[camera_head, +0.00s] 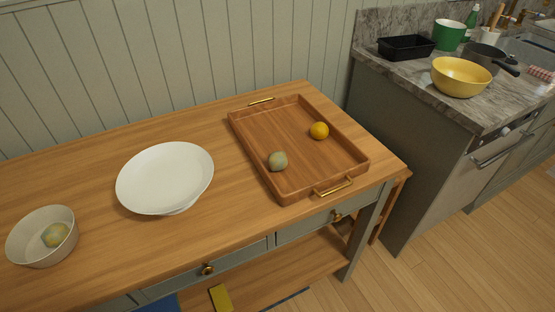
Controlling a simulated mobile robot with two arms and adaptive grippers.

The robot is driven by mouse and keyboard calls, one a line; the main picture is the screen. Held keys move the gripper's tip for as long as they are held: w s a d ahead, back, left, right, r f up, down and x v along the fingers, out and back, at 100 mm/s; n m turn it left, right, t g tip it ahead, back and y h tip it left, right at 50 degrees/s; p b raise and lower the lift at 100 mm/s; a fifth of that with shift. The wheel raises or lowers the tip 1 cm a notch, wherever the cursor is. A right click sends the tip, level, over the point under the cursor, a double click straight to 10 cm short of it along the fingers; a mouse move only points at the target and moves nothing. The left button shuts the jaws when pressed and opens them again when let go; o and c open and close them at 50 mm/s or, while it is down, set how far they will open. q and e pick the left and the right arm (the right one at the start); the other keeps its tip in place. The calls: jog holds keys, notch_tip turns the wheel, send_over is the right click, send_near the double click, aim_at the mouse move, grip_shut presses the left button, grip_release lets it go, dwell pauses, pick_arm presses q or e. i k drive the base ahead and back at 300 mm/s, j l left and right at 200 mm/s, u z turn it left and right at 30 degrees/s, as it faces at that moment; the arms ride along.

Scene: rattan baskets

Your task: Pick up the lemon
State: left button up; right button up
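A round yellow-orange fruit (319,130) lies in the right part of a wooden tray (243,147) on the wooden table. A dull grey-green round fruit (278,161) lies in the same tray, nearer its front left. A pale yellow-green fruit (55,235) sits inside a small off-white bowl (29,246) at the table's left. I cannot tell for certain which of these is the lemon. Neither of my grippers shows in this view.
A wide white bowl (166,178) stands left of the tray on the wooden table (100,255). At the right, a stone counter (411,84) holds a yellow bowl (461,77), black container (406,47), green pot (449,34) and dark pan (484,57). The table is clear between the bowls.

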aim_at(278, 161)
jog(key=u, duration=1.7)
jog(key=z, duration=1.7)
jog(key=i+l+u, duration=0.2)
jog(key=l, duration=0.2)
jog(key=i+l+u, duration=0.15)
jog(key=l, duration=0.25)
jog(key=i+l+u, duration=0.2)
jog(key=l, duration=0.2)
jog(key=l+u, duration=0.15)
jog(key=l, duration=0.3)
jog(key=i+l+u, duration=0.2)
jog(key=l, duration=0.25)
jog(key=k, duration=0.05)
